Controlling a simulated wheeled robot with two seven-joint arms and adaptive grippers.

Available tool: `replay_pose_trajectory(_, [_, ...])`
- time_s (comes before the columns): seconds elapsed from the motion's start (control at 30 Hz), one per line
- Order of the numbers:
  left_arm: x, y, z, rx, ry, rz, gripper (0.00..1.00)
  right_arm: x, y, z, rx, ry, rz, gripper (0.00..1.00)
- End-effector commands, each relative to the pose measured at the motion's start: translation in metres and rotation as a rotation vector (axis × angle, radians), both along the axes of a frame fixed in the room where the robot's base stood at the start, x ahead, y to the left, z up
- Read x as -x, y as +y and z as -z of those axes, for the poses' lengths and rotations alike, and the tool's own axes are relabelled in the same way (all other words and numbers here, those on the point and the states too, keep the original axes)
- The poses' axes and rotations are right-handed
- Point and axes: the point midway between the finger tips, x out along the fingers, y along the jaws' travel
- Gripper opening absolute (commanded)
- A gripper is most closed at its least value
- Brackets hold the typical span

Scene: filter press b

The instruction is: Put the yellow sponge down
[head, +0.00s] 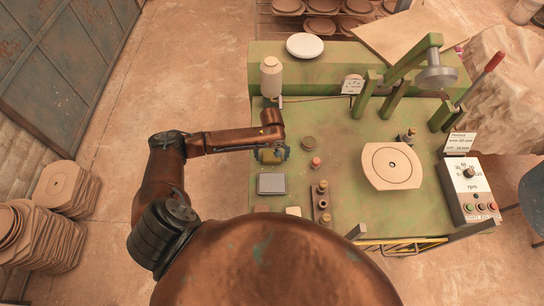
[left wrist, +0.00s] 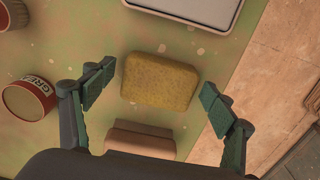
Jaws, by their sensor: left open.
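The yellow sponge (left wrist: 159,81) lies on the green worktop in the left wrist view, between the two spread fingers of my left gripper (left wrist: 156,100). A gap shows between the sponge and each finger pad. In the head view my left gripper (head: 270,155) is over the left side of the green table (head: 350,150), and the sponge (head: 268,157) is mostly hidden under it. My right gripper is not in view.
A grey tray (head: 271,184) lies just in front of the sponge. A tin marked "GRE" (left wrist: 29,97) and a brownish block (left wrist: 140,138) are close by. A white bottle (head: 271,77) stands behind. The table's left edge is near.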

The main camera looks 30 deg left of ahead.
Motion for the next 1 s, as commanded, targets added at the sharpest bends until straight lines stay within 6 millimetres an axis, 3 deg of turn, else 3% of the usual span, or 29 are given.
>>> replay_pose_trajectory(0.27, [0.0, 0.0, -0.009, 0.001, -0.001, 0.001, 0.78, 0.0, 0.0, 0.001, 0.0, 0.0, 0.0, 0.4])
replay_pose_trajectory(0.7, [-0.001, 0.0, -0.094, 0.0, -0.002, 0.001, 0.78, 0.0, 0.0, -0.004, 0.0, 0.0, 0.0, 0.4])
replay_pose_trajectory(1.0, [0.0, -0.001, -0.122, 0.0, 0.0, 0.0, 0.78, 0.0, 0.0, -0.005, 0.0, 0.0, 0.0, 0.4])
